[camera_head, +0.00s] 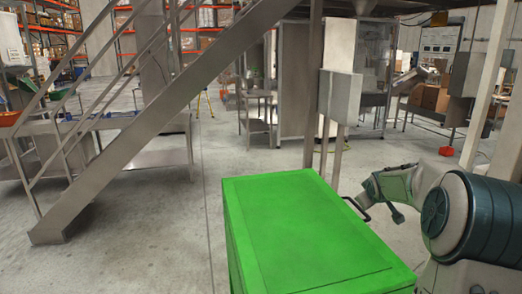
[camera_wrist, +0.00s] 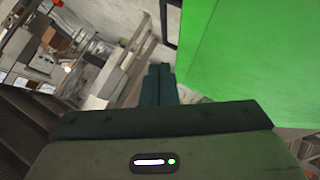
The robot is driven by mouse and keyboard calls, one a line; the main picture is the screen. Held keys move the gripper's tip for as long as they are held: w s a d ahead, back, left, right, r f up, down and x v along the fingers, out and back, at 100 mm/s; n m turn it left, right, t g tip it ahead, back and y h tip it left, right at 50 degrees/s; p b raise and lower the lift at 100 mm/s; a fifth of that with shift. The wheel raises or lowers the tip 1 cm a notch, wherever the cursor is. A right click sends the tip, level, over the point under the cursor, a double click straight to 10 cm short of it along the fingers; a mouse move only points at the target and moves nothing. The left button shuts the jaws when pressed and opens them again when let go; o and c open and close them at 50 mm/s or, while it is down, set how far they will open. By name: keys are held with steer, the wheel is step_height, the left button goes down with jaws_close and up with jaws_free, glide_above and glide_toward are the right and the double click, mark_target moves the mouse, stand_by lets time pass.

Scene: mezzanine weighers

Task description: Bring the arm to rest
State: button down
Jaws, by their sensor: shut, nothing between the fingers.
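My gripper (camera_wrist: 160,70) shows in the wrist view with its two dark fingers together and nothing between them. In the head view my arm (camera_head: 458,215) is folded at the right edge, beside the green cabinet (camera_head: 305,225). The cabinet's green side also fills the upper right of the wrist view (camera_wrist: 240,50). The fingertips appear apart from it, though the exact gap cannot be told.
A metal staircase (camera_head: 150,115) slopes down on the left. A steel table (camera_head: 150,158) stands behind it. Grey posts and boxes (camera_head: 340,95) rise behind the cabinet. Open concrete floor (camera_head: 150,235) lies left of the cabinet. A dark handle (camera_head: 357,208) juts from the cabinet's right side.

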steer(key=s+a+r+m+g, duration=0.2)
steer(key=s+a+g, duration=0.1)
steer(key=s+a, duration=1.2)
steer(key=s+a+f+m+g+y, duration=0.1)
steer(key=s+a, duration=0.1)
steer(key=s, duration=0.6)
steer(key=s+a+f+m+g+y, duration=0.1)
steer(key=s+a+f, duration=0.1)
steer(key=s, duration=0.6)
steer(key=s+a+f+g+y, duration=0.1)
steer(key=s+a, duration=0.3)
steer(key=s, duration=0.4)
steer(key=shift+f+m, duration=0.25)
steer(key=shift+m, duration=0.15)
steer(key=shift+a, duration=0.1)
